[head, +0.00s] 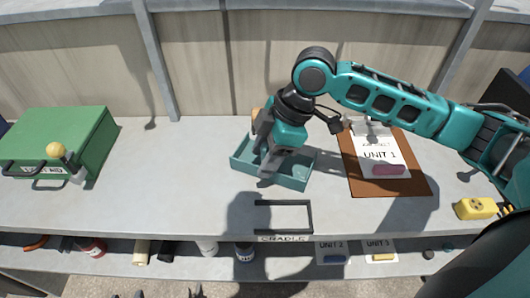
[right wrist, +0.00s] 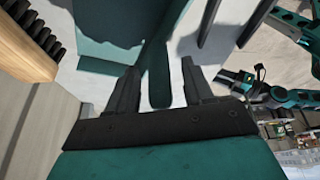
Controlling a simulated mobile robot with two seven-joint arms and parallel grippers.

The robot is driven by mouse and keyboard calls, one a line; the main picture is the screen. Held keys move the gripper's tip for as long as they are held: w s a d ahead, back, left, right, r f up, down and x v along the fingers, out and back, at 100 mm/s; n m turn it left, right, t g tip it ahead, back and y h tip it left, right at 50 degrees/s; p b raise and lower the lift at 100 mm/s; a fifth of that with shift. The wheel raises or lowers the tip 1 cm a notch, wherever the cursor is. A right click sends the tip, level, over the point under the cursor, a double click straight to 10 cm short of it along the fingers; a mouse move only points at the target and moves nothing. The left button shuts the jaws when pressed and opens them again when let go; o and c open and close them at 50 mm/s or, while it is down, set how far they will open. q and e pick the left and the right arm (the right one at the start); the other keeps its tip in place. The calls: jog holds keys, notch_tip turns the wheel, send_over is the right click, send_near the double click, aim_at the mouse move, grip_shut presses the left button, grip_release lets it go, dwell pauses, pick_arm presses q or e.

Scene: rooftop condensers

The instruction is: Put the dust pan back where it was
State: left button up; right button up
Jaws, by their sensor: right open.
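The dust pan (head: 296,182) looks like a teal, shallow, low-walled pan on the grey worktop, near the middle. My right gripper (head: 265,160) is over it, fingers down, and hides part of it. In the right wrist view the teal pan (right wrist: 110,22) fills the upper left, and a narrow teal strip, perhaps its handle (right wrist: 159,80), lies between the open fingers of the right gripper (right wrist: 160,88). A black rectangular frame labelled CRADLE (head: 284,202) is at the worktop's front edge, empty. In the right wrist view, part of what seems my left gripper (right wrist: 232,78) shows at right, its jaws unclear.
A wooden brush with dark bristles (right wrist: 22,50) is beside the pan. A green first-aid box (head: 60,135) stands left, a brown clipboard (head: 410,185) and yellow block (head: 476,208) right. A lower shelf (head: 115,259) holds several small items. The worktop left of the pan is clear.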

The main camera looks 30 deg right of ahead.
jog(key=p+v, duration=0.2)
jog(key=v, duration=1)
jog(key=shift+r, duration=0.15)
